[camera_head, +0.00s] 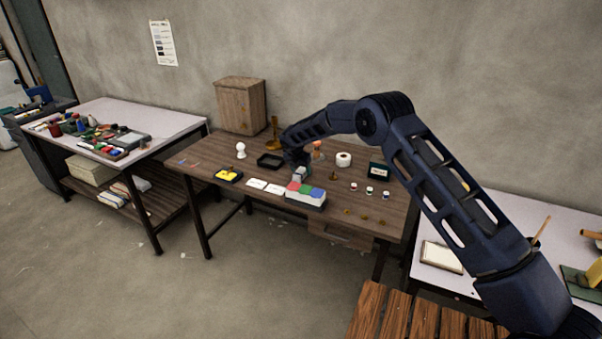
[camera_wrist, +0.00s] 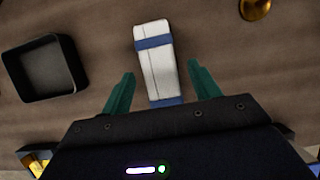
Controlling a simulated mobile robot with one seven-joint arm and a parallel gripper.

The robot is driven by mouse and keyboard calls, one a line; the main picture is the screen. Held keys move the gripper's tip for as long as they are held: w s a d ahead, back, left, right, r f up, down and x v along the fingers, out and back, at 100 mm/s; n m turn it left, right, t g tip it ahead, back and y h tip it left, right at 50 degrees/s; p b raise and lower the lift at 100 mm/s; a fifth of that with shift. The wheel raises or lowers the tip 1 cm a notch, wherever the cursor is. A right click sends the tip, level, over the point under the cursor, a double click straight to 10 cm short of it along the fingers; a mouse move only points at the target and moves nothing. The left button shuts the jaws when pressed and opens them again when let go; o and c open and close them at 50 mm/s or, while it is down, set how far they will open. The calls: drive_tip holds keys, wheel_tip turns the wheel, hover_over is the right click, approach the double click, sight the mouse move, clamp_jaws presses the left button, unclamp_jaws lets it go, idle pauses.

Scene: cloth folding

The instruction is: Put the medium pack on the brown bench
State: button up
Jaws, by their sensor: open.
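A white pack with blue bands (camera_wrist: 155,60) lies on the dark wooden table (camera_wrist: 225,50). It is the only pack I can make out, so I cannot compare its size with others. My gripper (camera_wrist: 160,85) is open, with one green finger on each side of the pack's near part. I see no contact between fingers and pack. The brown slatted bench (camera_head: 400,316) is at the bottom, partly behind my arm.
The tray with red, green and blue blocks (camera_head: 305,201) stands just in front of my gripper. A black open tray (camera_head: 270,161) is to its left, a white roll (camera_head: 343,159) to its right. Several small jars stand further right. The visible bench slats are clear.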

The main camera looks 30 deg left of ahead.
drive_tip(key=v, duration=1)
drive_tip(key=shift+s, duration=0.1)
